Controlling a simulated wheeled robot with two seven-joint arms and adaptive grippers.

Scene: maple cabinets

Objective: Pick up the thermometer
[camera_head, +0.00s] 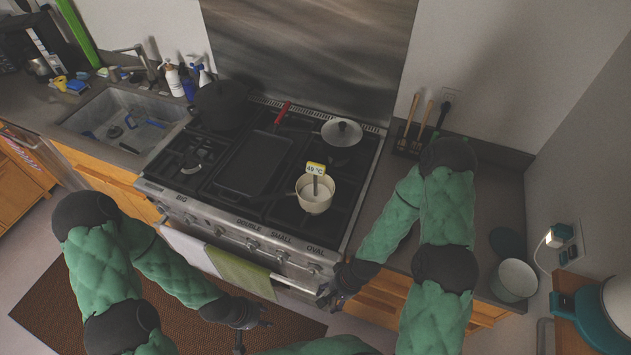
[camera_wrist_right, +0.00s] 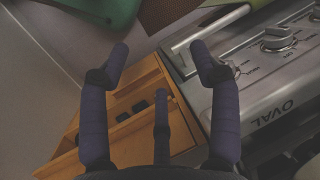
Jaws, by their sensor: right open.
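The thermometer (camera_head: 316,168) has a small yellow and white display reading about 49 °C. It stands upright in the cream saucepan (camera_head: 314,203) on the front right of the stove, and its lower end is hidden in the pot. My left gripper (camera_head: 254,326) is in front of the stove, low over the brown mat, with its fingers spread and nothing between them. My right gripper (camera_head: 328,297) is at the stove's front right corner, below and apart from the saucepan. In the right wrist view its fingers (camera_wrist_right: 160,62) are wide open and empty.
Towels (camera_head: 240,273) hang on the oven handle. An open drawer (camera_wrist_right: 135,110) lies beneath my right gripper.

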